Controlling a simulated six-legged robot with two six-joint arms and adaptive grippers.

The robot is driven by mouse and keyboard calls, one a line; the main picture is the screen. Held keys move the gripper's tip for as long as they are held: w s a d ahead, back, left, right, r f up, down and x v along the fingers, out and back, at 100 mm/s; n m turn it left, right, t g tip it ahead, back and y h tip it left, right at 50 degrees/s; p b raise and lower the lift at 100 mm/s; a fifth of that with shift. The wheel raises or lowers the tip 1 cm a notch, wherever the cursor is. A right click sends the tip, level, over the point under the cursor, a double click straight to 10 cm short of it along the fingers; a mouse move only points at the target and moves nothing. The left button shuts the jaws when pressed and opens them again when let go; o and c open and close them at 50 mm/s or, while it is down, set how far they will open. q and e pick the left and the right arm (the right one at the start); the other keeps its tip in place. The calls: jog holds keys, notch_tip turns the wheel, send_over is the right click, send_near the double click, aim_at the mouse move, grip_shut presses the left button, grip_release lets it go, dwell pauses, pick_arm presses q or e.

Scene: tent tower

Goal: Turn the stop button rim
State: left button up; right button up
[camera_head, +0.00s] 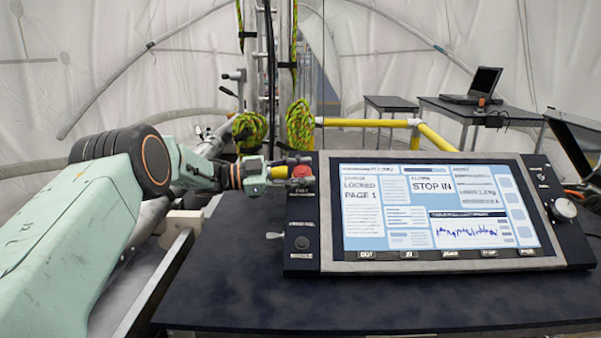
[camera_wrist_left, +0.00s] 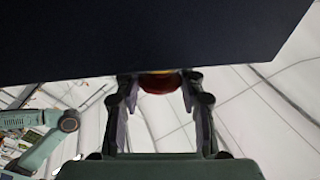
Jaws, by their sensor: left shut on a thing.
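The control panel (camera_head: 306,215) stands on a dark table, and its lit screen (camera_head: 440,208) reads "LOCKED PAGE 1" and "STOP IN". The red stop button (camera_head: 301,171) with a yellow part sits at the panel's upper left. My left gripper (camera_head: 290,172) reaches in from the left and is shut on the stop button rim. In the left wrist view the fingers (camera_wrist_left: 160,95) stand on both sides of the red button (camera_wrist_left: 160,83), whose yellow edge shows at the dark panel. The fingers partly hide the rim in the head view. My right gripper is not in view.
A grey knob (camera_head: 563,210) is at the panel's right side, and a small black knob (camera_head: 302,242) is at its lower left. The dark table (camera_head: 380,302) is bare in front. Ropes, poles and yellow rails (camera_head: 365,122) stand behind. A laptop (camera_head: 475,86) sits on a back table.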

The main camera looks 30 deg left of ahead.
pick_arm(q)
jog(key=o, duration=1.2)
jog(key=shift+w+f, duration=0.1)
jog(key=v, duration=1.2)
